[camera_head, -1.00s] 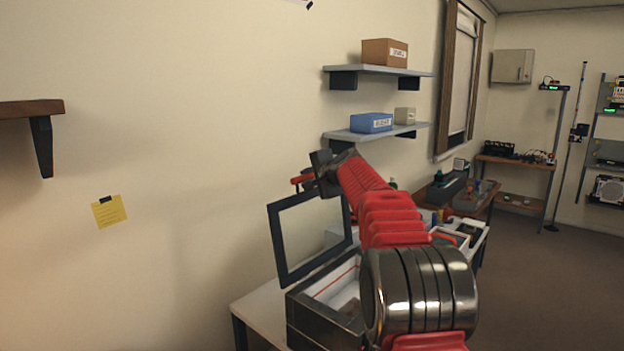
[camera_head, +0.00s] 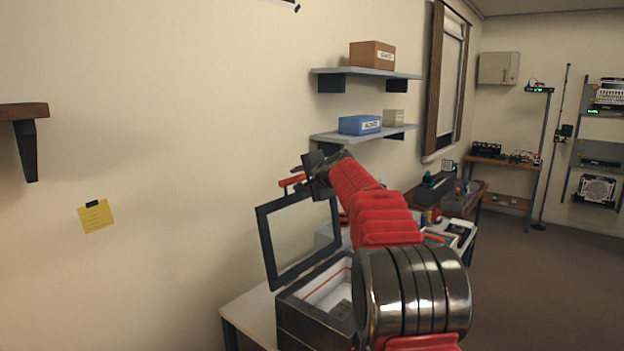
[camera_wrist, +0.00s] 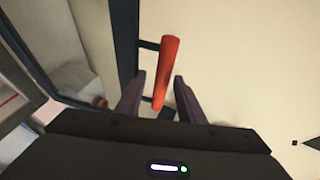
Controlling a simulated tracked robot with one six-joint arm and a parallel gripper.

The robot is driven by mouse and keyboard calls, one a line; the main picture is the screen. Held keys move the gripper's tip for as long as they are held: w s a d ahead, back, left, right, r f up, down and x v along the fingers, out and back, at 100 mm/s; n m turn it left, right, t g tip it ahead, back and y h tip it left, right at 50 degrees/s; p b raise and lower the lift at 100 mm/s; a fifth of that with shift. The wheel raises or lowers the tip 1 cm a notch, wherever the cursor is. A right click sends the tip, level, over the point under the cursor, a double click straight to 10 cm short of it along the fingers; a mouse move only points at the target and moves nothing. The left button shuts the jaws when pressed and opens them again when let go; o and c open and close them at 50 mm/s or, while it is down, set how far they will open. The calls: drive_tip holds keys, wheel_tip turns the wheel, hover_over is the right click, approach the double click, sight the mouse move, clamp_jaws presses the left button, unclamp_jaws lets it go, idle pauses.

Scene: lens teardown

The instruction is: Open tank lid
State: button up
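The tank (camera_head: 318,322) is a dark metallic box with a pale interior, on a white table. Its lid (camera_head: 268,245), a dark frame around a clear pane, stands raised and tilted up at the tank's wall side. A red handle (camera_head: 291,181) sits at the lid's top edge. My gripper (camera_head: 308,176) is at that edge, beside the handle. In the wrist view the orange-red handle (camera_wrist: 168,70) lies between the two fingers of my gripper (camera_wrist: 160,80), with a visible gap on the left side. The lid's dark frame (camera_wrist: 124,45) is left of it.
The wall is close behind the lid, with a yellow note (camera_head: 96,216) on it. Shelves holding a blue box (camera_head: 359,125) and a brown box (camera_head: 371,55) are above right. A cluttered bench (camera_head: 462,200) stands beyond the tank. Open floor (camera_head: 540,290) lies at right.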

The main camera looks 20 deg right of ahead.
drive_tip(key=a+v, duration=0.1)
drive_tip(key=v, duration=1.2)
drive_tip(key=shift+d, duration=0.45)
drive_tip(key=shift+f, duration=0.1)
drive_tip(key=s+a+f+n+g, duration=0.3)
drive_tip(key=s+f, duration=0.3)
drive_tip(key=f, duration=0.2)
drive_tip(key=s+a+f+n+g, duration=0.3)
drive_tip(key=s+a+f, duration=0.1)
drive_tip(key=s+f, duration=0.35)
drive_tip(key=s+a+f+n+g, duration=0.1)
drive_tip(key=s+a+f+n, duration=0.2)
drive_tip(key=s, duration=0.7)
drive_tip(key=s+a+f+n, duration=0.3)
drive_tip(key=s+a, duration=0.2)
drive_tip(key=s, duration=0.5)
drive_tip(key=s+a+f+n+g+h, duration=0.1)
drive_tip(key=s+a+f+n, duration=0.2)
drive_tip(key=s, duration=0.7)
drive_tip(key=shift+a+f+g, duration=0.2)
drive_tip(key=shift+a+g, duration=0.1)
drive_tip(key=shift+a, duration=0.4)
